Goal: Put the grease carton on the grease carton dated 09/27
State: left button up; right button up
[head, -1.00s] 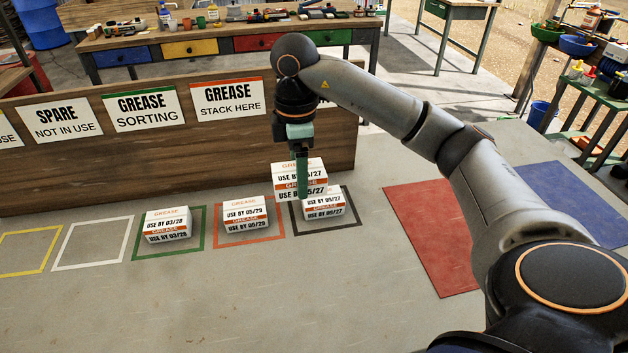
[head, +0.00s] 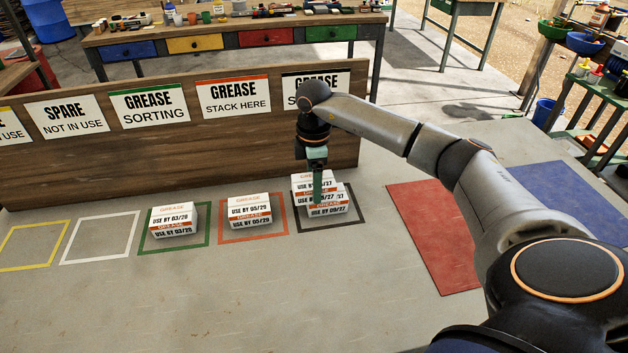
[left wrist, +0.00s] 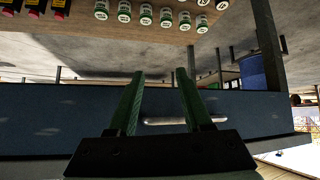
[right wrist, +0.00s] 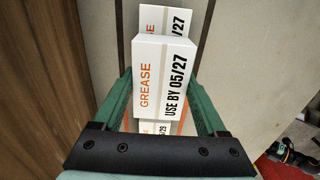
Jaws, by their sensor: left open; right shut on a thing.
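My right gripper (head: 317,196) is shut on a white grease carton with orange lettering, marked USE BY 05/27 in the right wrist view (right wrist: 165,78). In the head view the held carton (head: 302,183) is at the black-outlined square, over the rear left of a lower carton (head: 342,205) that reads USE BY 09/27. The held one hides part of the lower one; I cannot tell whether they touch. A carton end marked /27 (right wrist: 170,22) shows behind the held carton. My left gripper (left wrist: 158,85) is open and empty, away from the cartons.
A carton dated 05/29 (head: 249,211) sits in the orange square, one dated 03/28 (head: 173,219) in the green square. White (head: 100,238) and yellow (head: 35,241) squares are empty. A wooden board with signs (head: 180,169) stands behind.

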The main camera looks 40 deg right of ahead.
jog(key=o, duration=1.4)
jog(key=shift+f, duration=0.1)
notch_tip(320, 180, up, 12)
jog(key=shift+r, duration=0.2)
